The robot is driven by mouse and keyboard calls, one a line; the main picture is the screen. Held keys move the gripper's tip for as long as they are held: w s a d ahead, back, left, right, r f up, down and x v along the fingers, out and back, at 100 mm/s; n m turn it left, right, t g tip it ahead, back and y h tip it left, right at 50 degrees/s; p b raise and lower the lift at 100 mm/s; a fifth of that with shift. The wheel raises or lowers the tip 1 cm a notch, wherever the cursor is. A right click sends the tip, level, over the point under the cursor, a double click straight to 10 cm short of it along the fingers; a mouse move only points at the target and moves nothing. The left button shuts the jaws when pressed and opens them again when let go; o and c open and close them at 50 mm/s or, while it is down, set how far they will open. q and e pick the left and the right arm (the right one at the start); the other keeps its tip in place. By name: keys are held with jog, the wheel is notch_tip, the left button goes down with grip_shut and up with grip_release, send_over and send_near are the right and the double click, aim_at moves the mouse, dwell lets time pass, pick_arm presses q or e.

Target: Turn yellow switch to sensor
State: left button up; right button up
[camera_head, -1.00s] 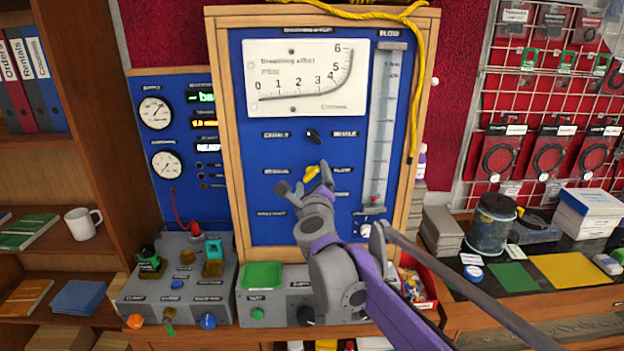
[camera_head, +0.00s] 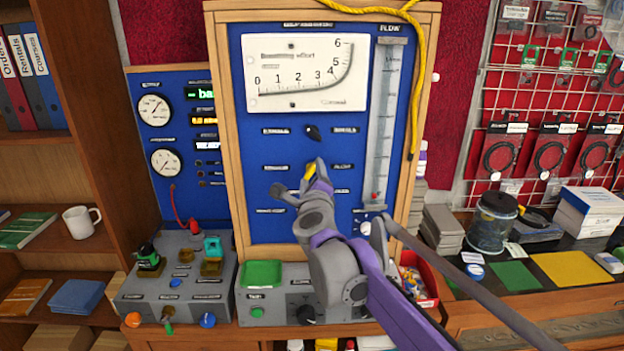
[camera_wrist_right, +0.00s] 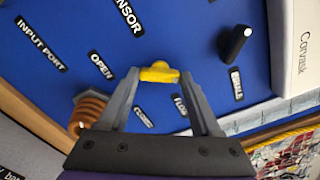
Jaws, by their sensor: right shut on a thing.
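The yellow switch (camera_head: 309,172) is on the blue panel (camera_head: 270,222), below the black knob (camera_head: 313,132). My right gripper (camera_head: 303,182) is at the switch and partly covers it in the head view. In the right wrist view, the yellow switch (camera_wrist_right: 159,74) sits between the two fingertips of my right gripper (camera_wrist_right: 160,80), which is shut on it. White-on-black labels surround it there: SENSOR (camera_wrist_right: 128,14) at the top, OPEN (camera_wrist_right: 101,66) to the left, and FLOW to the lower right. My left gripper is not in view.
In the wrist view, the black knob (camera_wrist_right: 234,43) stands out from the panel at upper right and a copper-coloured coil (camera_wrist_right: 88,112) at lower left. The flow tube (camera_head: 384,120) runs along the panel's right side. A grey control box (camera_head: 185,285) stands at lower left.

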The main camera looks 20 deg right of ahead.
jog(key=n+b, duration=0.1)
jog(key=n, duration=0.2)
jog(key=shift+f+n+b, duration=0.15)
jog(key=shift+n+b, duration=0.2)
jog(key=shift+n, duration=0.05)
jog(key=n+b, duration=0.1)
jog(key=n, duration=0.2)
jog(key=shift+n, duration=0.3)
jog(key=n+b, duration=0.2)
jog(key=n, duration=0.2)
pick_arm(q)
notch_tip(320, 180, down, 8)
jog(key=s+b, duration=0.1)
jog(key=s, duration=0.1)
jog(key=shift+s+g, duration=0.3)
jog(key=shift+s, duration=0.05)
pick_arm(e)
jog(key=shift+n, duration=2)
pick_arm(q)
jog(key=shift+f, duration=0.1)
pick_arm(e)
jog(key=o, duration=1.4)
